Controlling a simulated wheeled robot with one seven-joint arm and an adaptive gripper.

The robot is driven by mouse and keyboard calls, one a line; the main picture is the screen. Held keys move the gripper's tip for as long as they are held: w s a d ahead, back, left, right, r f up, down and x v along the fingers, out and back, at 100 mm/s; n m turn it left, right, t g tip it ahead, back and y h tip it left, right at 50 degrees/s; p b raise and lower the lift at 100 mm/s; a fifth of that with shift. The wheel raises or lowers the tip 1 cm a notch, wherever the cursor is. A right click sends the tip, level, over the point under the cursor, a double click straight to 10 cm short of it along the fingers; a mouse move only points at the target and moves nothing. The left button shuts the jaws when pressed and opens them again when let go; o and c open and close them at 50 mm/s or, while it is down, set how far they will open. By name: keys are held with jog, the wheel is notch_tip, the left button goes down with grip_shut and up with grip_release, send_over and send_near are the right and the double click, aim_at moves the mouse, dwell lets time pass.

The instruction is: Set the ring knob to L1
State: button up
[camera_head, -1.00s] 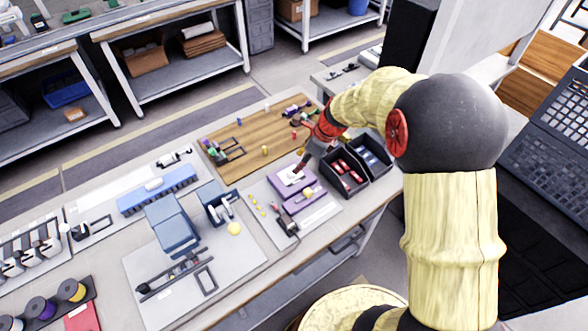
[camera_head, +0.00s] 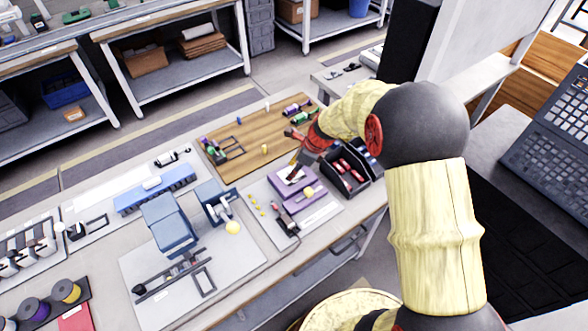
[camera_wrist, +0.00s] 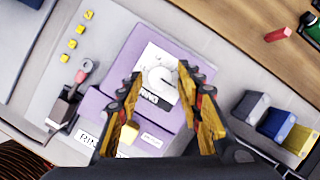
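The ring knob (camera_wrist: 161,77) is a round light-grey dial on a white label plate on a purple device (camera_wrist: 118,104). Its pointer setting is too small to read for sure. In the head view the purple device (camera_head: 283,203) lies on a light mat, and my gripper hides part of it. My gripper (camera_wrist: 157,88) is open, with its yellow and dark fingers on either side of the plate, above the device. The knob shows between the fingertips, and I cannot tell whether they touch it. In the head view my gripper (camera_head: 295,174) points down at the device.
Black bins (camera_head: 352,176) with red and blue parts stand just right of the device. A wooden board (camera_head: 240,149) with small parts lies behind it.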

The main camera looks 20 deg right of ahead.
grip_shut()
